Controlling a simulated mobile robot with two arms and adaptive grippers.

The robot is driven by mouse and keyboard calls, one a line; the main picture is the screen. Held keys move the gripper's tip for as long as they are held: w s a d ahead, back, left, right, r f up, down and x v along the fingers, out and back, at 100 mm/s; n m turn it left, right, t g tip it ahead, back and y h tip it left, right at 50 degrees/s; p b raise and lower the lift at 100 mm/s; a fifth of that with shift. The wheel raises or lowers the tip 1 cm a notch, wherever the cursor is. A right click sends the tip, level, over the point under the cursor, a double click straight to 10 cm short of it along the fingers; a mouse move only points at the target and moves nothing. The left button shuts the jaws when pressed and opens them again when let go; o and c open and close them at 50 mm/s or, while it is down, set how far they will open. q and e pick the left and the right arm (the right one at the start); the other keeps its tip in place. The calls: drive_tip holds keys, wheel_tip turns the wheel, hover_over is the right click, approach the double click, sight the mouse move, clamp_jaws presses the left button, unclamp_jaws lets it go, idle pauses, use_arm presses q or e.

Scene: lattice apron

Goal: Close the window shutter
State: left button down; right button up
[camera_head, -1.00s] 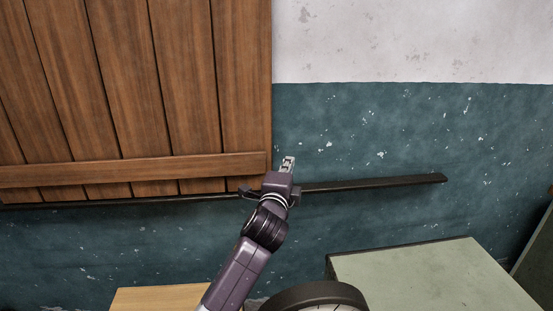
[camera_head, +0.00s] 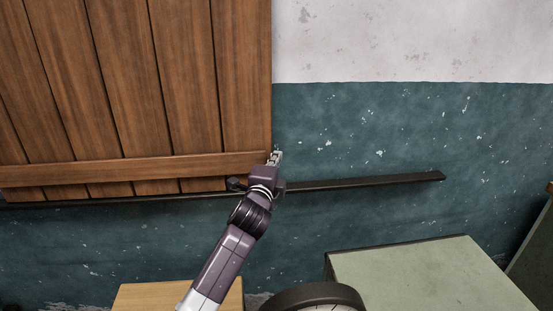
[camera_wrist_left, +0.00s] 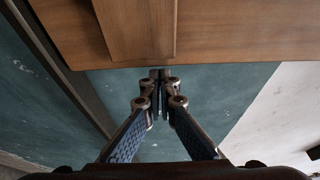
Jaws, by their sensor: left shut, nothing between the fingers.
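The window shutter (camera_head: 130,85) is a brown panel of vertical wooden planks with a horizontal batten near its bottom. It fills the upper left of the head view, in front of the wall. A dark rail (camera_head: 365,184) runs along the wall by its lower edge and on to the right. My left gripper (camera_head: 276,156) is shut and empty at the shutter's lower right edge. In the left wrist view the closed fingertips (camera_wrist_left: 160,75) are close to the edge of the wooden shutter (camera_wrist_left: 225,35); I cannot tell whether they touch. My right gripper is not in view.
The wall is white above (camera_head: 420,40) and worn teal below (camera_head: 400,130). A pale green box-like surface (camera_head: 430,275) stands at the lower right, and a light wooden top (camera_head: 150,297) at the lower left. The wall right of the shutter is clear above the rail.

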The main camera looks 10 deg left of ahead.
sight(206, 161)
use_arm(q)
drive_tip(key=shift+s+a+r+p, duration=0.1)
drive_tip(key=shift+a+p, duration=0.4)
drive_tip(key=shift+a, duration=0.1)
drive_tip(key=a+p, duration=0.1)
drive_tip(key=a, duration=0.1)
drive_tip(key=s+a+p, duration=0.1)
drive_tip(key=a+p, duration=0.1)
drive_tip(key=a, duration=0.1)
drive_tip(key=s+a+p, duration=0.1)
drive_tip(key=a, duration=0.2)
drive_tip(key=shift+a+r, duration=0.1)
drive_tip(key=shift+r, duration=0.05)
drive_tip(key=a+p, duration=0.1)
drive_tip(key=a, duration=0.2)
drive_tip(key=s+a, duration=0.1)
drive_tip(key=a, duration=0.2)
drive_tip(key=s+a+p, duration=0.1)
drive_tip(key=a, duration=0.1)
drive_tip(key=shift+s+a+p, duration=0.25)
drive_tip(key=shift+a+p, duration=0.1)
drive_tip(key=shift+a, duration=0.05)
drive_tip(key=shift+s+a+f, duration=0.1)
drive_tip(key=shift+a+f, duration=0.15)
drive_tip(key=shift+a, duration=0.35)
